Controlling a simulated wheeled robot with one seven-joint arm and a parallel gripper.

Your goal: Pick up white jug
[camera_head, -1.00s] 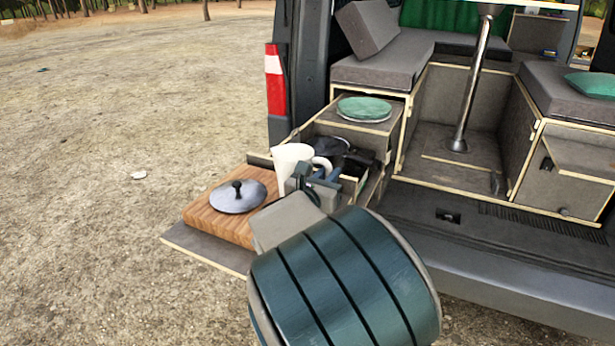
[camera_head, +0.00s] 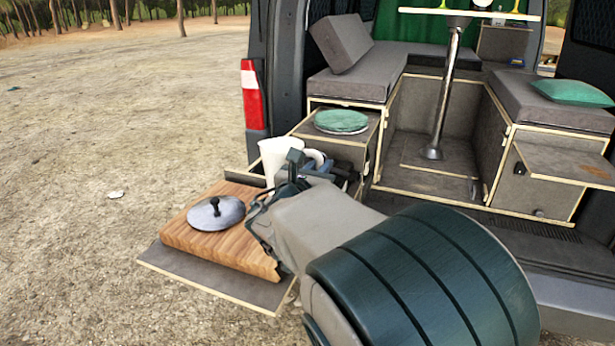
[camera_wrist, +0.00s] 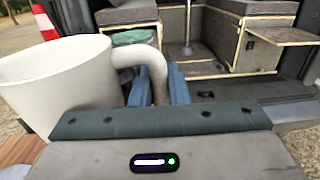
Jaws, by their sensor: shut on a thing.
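The white jug (camera_head: 275,158) stands upright at the back of the pull-out shelf, partly hidden by my gripper in the head view. In the wrist view the jug (camera_wrist: 62,85) fills the left side, its handle (camera_wrist: 150,62) arching to the right. My gripper (camera_wrist: 160,88) has its blue fingers on both sides of the handle's lower part and is shut on it. In the head view my gripper (camera_head: 305,165) is at the jug's right side. The jug's base is hidden, so I cannot tell whether it touches the surface beneath.
A wooden board (camera_head: 187,233) with a grey lid (camera_head: 216,213) lies on the shelf (camera_head: 200,277) in front of the jug. A green-topped round item (camera_head: 341,121) sits on the drawer box behind. A table post (camera_head: 447,90) stands inside the van. Open ground lies to the left.

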